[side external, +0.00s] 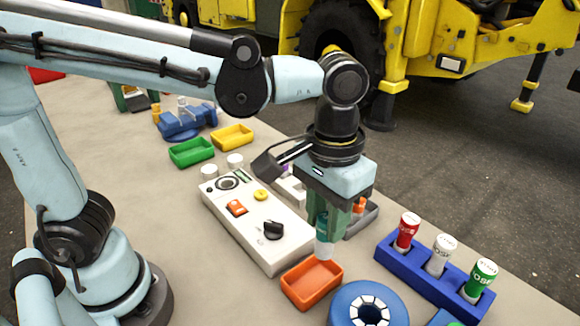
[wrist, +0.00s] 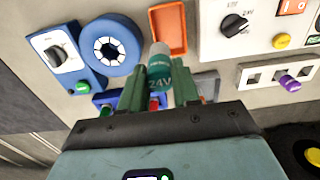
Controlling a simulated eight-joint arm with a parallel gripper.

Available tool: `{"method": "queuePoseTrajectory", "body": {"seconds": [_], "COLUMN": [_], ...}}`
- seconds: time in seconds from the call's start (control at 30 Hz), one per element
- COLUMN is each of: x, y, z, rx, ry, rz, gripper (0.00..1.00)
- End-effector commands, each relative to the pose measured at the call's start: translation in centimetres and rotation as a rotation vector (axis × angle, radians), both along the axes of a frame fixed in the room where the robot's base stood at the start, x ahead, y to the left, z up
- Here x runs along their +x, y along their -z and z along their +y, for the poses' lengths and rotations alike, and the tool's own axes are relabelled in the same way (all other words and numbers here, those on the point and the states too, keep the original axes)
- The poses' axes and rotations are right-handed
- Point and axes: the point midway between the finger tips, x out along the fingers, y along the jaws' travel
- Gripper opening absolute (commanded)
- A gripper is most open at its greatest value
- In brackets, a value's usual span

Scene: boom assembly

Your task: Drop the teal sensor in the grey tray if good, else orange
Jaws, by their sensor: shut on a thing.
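My gripper (side external: 326,222) has green fingers and is shut on the teal sensor (wrist: 160,76), which reads "24V" in the wrist view. The sensor points down, with its pale end (side external: 323,250) lowest. In the side view this end appears just over the far edge of the orange tray (side external: 312,284). The orange tray, which looks empty, also shows in the wrist view (wrist: 168,28). The grey tray (side external: 364,221) is right behind my gripper and partly hidden. No clear sign of the sensor being good or bad shows.
A white control box (side external: 262,228) with a black knob and orange switch lies left of my gripper. A blue rack (side external: 432,272) holds red, white and green cylinders at right. A blue ring (side external: 346,306) stands in front. Green (side external: 192,152) and yellow trays (side external: 232,137) lie farther back.

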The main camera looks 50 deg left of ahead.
Motion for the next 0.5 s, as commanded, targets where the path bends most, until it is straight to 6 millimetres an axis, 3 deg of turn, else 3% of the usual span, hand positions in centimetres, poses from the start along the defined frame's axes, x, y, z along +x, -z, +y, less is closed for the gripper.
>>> {"method": "queuePoseTrajectory", "body": {"seconds": [0.5], "x": [0.0], "y": [4.9], "z": [0.0], "rx": [-0.001], "ry": [0.001], "rz": [0.0], "gripper": [0.0]}}
